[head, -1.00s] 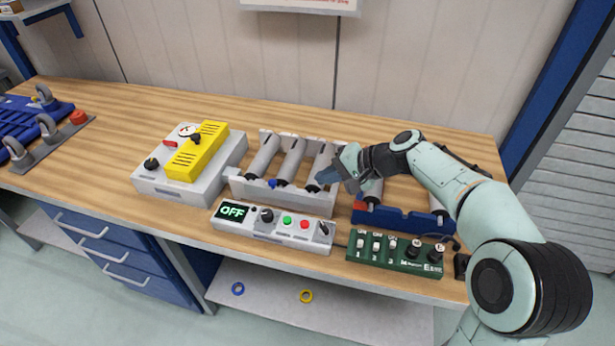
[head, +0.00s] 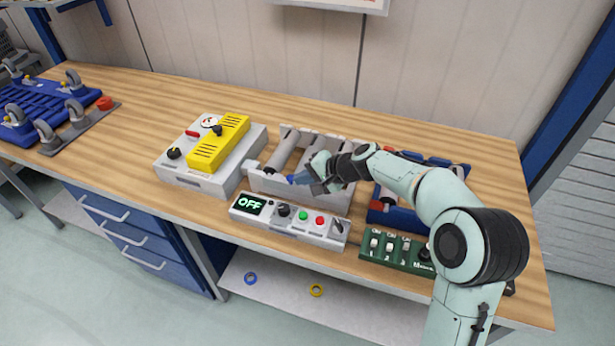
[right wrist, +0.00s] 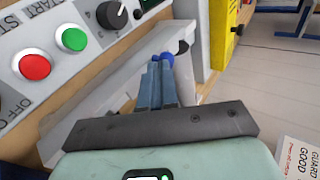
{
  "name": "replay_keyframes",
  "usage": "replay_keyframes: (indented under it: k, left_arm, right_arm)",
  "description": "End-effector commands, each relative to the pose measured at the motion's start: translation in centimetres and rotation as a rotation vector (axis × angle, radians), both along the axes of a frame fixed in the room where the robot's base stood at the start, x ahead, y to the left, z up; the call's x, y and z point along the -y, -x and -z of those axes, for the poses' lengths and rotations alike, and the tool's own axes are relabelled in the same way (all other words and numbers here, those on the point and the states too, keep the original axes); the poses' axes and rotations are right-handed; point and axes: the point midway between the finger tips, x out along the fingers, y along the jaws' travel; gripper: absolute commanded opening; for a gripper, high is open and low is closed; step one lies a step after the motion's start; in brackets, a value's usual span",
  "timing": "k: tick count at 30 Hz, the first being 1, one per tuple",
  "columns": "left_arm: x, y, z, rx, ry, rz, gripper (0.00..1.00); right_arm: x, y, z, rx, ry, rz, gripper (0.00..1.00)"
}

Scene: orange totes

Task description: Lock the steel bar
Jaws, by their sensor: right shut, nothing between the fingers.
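Grey steel bars (head: 283,150) lie side by side in a light grey rack (head: 322,203) at the middle of the bench. My right arm hides part of the rack, and I cannot tell which bar is meant. A small blue knob (head: 290,179) sits at the rack's near side; it also shows in the right wrist view (right wrist: 167,57). My right gripper (head: 300,178) is shut and empty. Its fingertips are right by the blue knob; I cannot tell whether they touch it. In the right wrist view the closed fingers (right wrist: 158,66) point at the knob. My left gripper is not in view.
A control box (head: 290,222) with an OFF display, green and red buttons stands in front of the rack. A yellow-topped grey unit (head: 195,175) is left. A blue rack (head: 383,216) and green switch box (head: 393,250) are right. The back of the bench is clear.

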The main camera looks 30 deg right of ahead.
Motion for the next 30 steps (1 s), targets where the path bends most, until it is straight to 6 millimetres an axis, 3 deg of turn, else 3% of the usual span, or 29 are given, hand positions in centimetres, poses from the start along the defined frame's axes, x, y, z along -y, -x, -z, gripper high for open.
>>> replay_keyframes:
  k: [7, 15, 30]
  left_arm:
    - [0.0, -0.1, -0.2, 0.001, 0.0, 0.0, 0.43]
    - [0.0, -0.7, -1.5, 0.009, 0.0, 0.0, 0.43]
    - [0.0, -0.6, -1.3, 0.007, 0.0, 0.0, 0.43]
  right_arm:
    - [-0.4, -0.4, 0.0, -0.001, -0.002, -0.002, 0.0]
    - [-2.6, -3.1, -0.1, 0.001, 0.0, -0.001, 0.0]
    - [-2.6, -2.9, -0.2, 0.001, -0.001, -0.002, 0.0]
